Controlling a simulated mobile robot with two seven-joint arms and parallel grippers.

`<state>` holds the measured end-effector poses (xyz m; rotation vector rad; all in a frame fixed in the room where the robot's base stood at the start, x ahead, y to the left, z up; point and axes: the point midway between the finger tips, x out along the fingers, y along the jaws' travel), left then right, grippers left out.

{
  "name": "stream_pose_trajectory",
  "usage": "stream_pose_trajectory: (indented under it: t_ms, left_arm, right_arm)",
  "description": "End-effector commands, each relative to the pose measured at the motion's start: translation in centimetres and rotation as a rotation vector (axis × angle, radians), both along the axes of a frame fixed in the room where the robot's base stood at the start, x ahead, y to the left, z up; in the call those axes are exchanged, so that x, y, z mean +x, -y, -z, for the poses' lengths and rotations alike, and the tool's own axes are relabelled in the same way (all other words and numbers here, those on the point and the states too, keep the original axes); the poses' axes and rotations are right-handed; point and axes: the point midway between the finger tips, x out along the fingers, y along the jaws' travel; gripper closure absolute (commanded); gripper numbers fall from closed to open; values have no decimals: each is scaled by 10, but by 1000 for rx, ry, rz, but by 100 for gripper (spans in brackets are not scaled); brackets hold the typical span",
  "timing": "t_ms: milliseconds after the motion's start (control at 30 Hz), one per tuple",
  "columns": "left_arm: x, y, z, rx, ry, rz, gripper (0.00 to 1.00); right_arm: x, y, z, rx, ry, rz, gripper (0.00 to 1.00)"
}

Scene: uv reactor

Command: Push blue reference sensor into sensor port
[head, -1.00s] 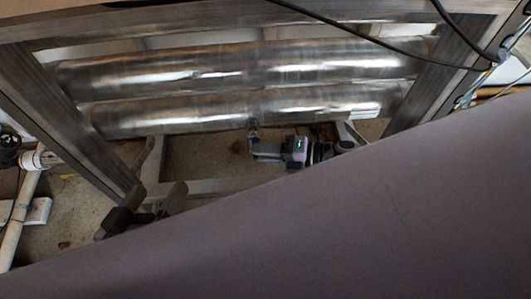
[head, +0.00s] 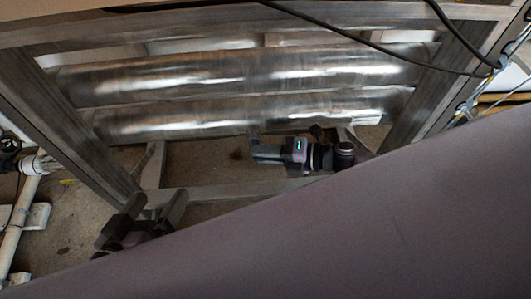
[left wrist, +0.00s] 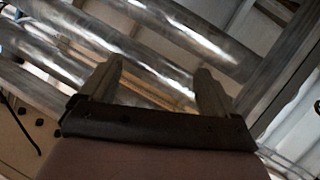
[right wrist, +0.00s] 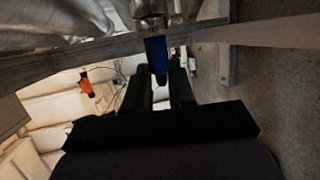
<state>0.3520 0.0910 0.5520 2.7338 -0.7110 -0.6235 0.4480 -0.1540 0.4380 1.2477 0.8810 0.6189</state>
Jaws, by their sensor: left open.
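The blue reference sensor (right wrist: 156,54) stands in the right wrist view, its top end at a metal fitting (right wrist: 149,12) that looks like the sensor port. How deep it sits in the fitting cannot be told. My right gripper (right wrist: 164,76) has its fingers close together around the sensor's dark lower end and appears shut on it. In the head view my right gripper (head: 264,152) is under the lower steel cylinder; the sensor's blue colour does not show there. My left gripper (head: 156,203) is open and empty at lower left; its spread fingers show in the left wrist view (left wrist: 158,82).
Two shiny steel cylinders (head: 240,112) lie across a steel frame (head: 60,120). Black cables (head: 340,30) cross the upper right. An orange item (right wrist: 87,80) is at left in the right wrist view. Bare floor (head: 205,165) lies below the cylinders.

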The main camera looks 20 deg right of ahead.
Motion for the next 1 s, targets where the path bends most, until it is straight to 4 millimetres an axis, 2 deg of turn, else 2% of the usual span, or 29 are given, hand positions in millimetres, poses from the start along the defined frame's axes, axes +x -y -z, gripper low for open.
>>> stream_pose_trajectory:
  t_ms: [33,100,467,633,800,1000]
  left_arm:
    - [0,0,0,0,-1,0,10]
    - [0,0,0,0,-1,0,10]
    - [0,-1,1,10,4,-4,10]
    - [-3,-1,-11,2,2,1,10]
    - [-2,-5,-11,36,4,-9,10]
    - [-2,-10,-6,63,-3,-21,10]
  right_arm:
    - [1,0,-1,0,2,3,63]
    - [1,0,-1,0,2,2,46]
    - [0,0,0,0,0,1,46]
    - [-15,23,-8,-3,-1,2,46]
    - [-30,45,-14,-1,-1,2,46]
    - [-37,57,-17,0,3,1,46]
